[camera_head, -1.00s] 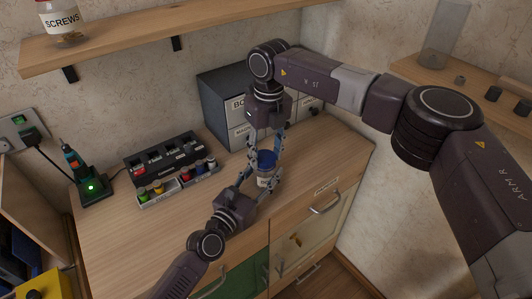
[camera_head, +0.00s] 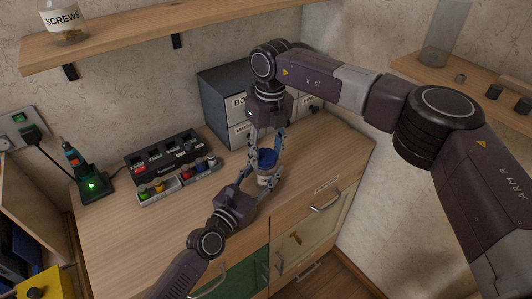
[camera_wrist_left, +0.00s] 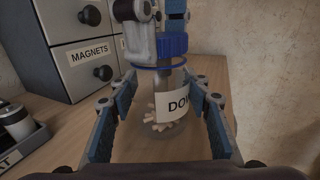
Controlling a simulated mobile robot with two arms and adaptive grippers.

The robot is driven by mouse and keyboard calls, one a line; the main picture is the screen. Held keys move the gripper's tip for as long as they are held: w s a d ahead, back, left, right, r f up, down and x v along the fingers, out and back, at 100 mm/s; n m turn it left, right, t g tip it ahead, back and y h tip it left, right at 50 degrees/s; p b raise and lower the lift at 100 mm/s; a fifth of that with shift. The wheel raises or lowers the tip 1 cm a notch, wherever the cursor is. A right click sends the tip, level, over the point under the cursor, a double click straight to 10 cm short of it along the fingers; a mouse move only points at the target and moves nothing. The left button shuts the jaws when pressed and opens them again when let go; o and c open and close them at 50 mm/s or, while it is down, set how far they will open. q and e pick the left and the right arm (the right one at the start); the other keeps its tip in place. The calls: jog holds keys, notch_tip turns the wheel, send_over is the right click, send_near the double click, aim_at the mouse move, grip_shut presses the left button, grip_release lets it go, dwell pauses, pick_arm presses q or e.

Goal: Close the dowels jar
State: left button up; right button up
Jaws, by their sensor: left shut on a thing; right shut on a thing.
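The dowels jar (camera_head: 264,180) is a clear jar with a white label, standing upright near the front of the wooden counter. In the left wrist view the jar (camera_wrist_left: 174,104) shows "DO" on its label and pale dowels at its bottom. My left gripper (camera_head: 256,178) is shut on the jar's sides, and its fingers show in the left wrist view (camera_wrist_left: 160,92). My right gripper (camera_head: 267,148) points down from above, shut on the blue lid (camera_head: 267,157). The lid (camera_wrist_left: 173,44) is level over the jar's mouth; I cannot tell whether it touches the rim.
Behind stands a grey drawer cabinet (camera_head: 223,105), one drawer labelled MAGNETS (camera_wrist_left: 88,52). To the left are a rack of small containers (camera_head: 170,168) and a screwdriver on a charging stand (camera_head: 90,184). A screws jar (camera_head: 64,22) sits on the shelf. The counter's front left is clear.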

jog(key=shift+d+r, duration=0.1)
jog(key=shift+r, duration=0.05)
jog(key=shift+r, duration=0.3)
dwell(0.5)
jog(key=shift+f, duration=1)
dwell(0.6)
